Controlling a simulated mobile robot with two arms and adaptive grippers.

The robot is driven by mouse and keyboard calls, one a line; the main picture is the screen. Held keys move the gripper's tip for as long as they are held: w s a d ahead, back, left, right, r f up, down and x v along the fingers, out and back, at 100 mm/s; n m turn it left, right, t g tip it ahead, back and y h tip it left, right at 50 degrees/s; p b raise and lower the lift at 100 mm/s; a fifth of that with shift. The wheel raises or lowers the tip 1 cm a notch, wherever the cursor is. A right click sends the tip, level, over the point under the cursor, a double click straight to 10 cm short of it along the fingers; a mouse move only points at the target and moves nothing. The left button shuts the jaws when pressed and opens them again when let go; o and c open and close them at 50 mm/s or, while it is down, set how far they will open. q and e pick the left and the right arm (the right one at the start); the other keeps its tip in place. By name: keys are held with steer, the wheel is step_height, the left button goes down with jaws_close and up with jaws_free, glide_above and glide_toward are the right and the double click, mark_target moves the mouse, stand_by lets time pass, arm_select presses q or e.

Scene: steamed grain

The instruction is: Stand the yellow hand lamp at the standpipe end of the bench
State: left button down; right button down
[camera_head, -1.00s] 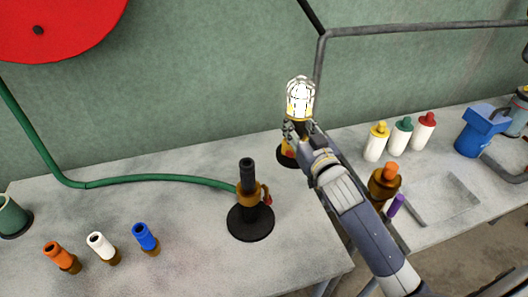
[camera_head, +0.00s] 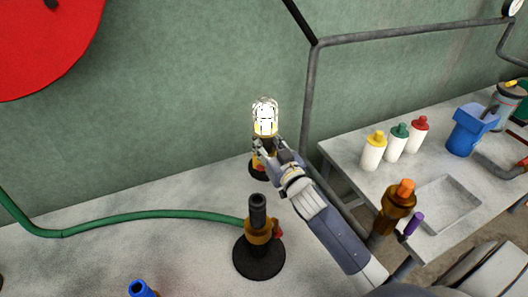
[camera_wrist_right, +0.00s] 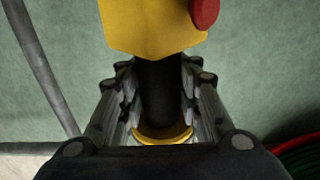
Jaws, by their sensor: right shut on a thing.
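The yellow hand lamp (camera_head: 265,117), with a lit caged top, is upright behind the standpipe (camera_head: 258,208) in the head view. My right gripper (camera_head: 270,150) is shut around its black handle (camera_wrist_right: 158,92). The lamp's yellow body (camera_wrist_right: 152,28) fills the top of the wrist view. Its dark base shows below the fingers, near the back edge of the bench (camera_head: 140,255); I cannot tell whether it touches the bench. The standpipe has a brass collar and a round black foot, and stands on the bench near its right end. My left gripper is out of view.
A green hose (camera_head: 140,216) runs across the bench to the standpipe. A blue-topped nozzle (camera_head: 142,289) is at the bottom edge. To the right, across a gap, another table (camera_head: 340,150) holds several bottles and a blue container (camera_head: 470,130). A grey pipe (camera_head: 309,95) runs along the wall.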

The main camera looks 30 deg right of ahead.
step_height(320, 180, down, 3)
steer(key=shift+r, duration=0.2)
steer(key=shift+f, duration=0.4)
steer(key=c, duration=1.7)
jaws_free()
steer(key=shift+f+b, duration=0.25)
steer(key=shift+b, duration=0.05)
steer(key=o, duration=0.5)
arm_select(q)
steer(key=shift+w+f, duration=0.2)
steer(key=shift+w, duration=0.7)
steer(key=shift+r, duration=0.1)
arm_select(e)
steer(key=shift+r, duration=0.2)
